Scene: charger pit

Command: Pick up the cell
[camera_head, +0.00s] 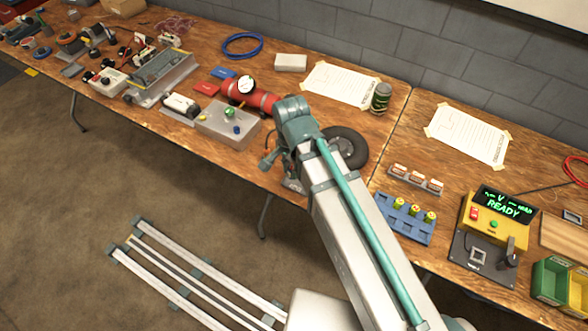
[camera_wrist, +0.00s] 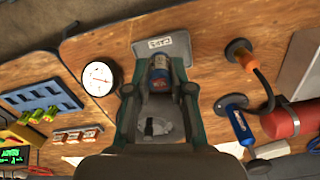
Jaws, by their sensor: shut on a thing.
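In the wrist view my gripper (camera_wrist: 160,88) is shut on a cell (camera_wrist: 160,72), a small blue cylinder with a reddish label, held between the two fingers. A grey labelled plate (camera_wrist: 176,45) shows just beyond the cell; whether they touch, I cannot tell. In the head view my gripper (camera_head: 291,185) is near the front edge of the table, mostly hidden by my arm, and the held cell cannot be made out. Several yellow-green cells (camera_head: 413,209) stand in a blue rack (camera_head: 389,226) to the right of my arm; the rack also shows in the wrist view (camera_wrist: 38,98).
A red cylinder (camera_head: 262,101) with a gauge and a grey box (camera_head: 214,128) stand to the left. A yellow device reading READY (camera_head: 482,232) stands at the right. Papers (camera_head: 343,84) lie behind.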

